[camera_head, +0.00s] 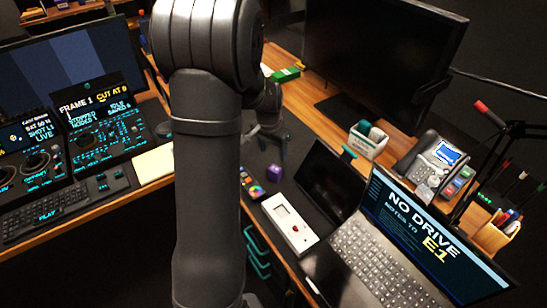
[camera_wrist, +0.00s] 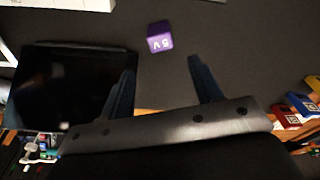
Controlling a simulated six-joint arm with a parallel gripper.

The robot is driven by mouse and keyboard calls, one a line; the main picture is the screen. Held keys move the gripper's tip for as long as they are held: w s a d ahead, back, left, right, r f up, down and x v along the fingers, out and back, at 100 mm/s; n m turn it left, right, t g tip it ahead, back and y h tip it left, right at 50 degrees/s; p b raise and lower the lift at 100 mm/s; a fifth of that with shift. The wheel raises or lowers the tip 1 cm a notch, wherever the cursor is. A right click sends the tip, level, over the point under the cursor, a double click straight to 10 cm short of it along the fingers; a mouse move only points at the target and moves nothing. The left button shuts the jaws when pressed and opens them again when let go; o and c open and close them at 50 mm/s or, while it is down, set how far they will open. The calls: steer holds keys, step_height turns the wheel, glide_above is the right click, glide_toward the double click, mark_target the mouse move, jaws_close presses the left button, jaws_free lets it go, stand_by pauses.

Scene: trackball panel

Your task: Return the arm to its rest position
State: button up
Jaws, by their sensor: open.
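My arm (camera_head: 207,180) rises through the middle of the head view and bends over the desk. My gripper (camera_head: 268,146) is small and partly hidden behind my own arm there. In the wrist view my gripper (camera_wrist: 161,67) shows two dark fingers spread wide apart, with nothing between them. A purple cube (camera_head: 273,172) lies on the dark desk surface near the gripper. In the wrist view the cube (camera_wrist: 159,37) bears pale marks and sits beyond the fingertips, apart from them.
A control panel with trackballs (camera_head: 103,140) stands at left.

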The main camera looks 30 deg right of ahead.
mark_target(275, 169)
steer(key=shift+r, duration=0.5)
steer(key=f, duration=0.8)
steer(key=d+f, duration=0.1)
steer(key=f, duration=0.3)
steer(key=shift+w+d+f, duration=0.1)
steer(key=shift+w+f, duration=0.1)
steer(key=shift+w, duration=0.05)
steer(key=shift+r, duration=1.3)
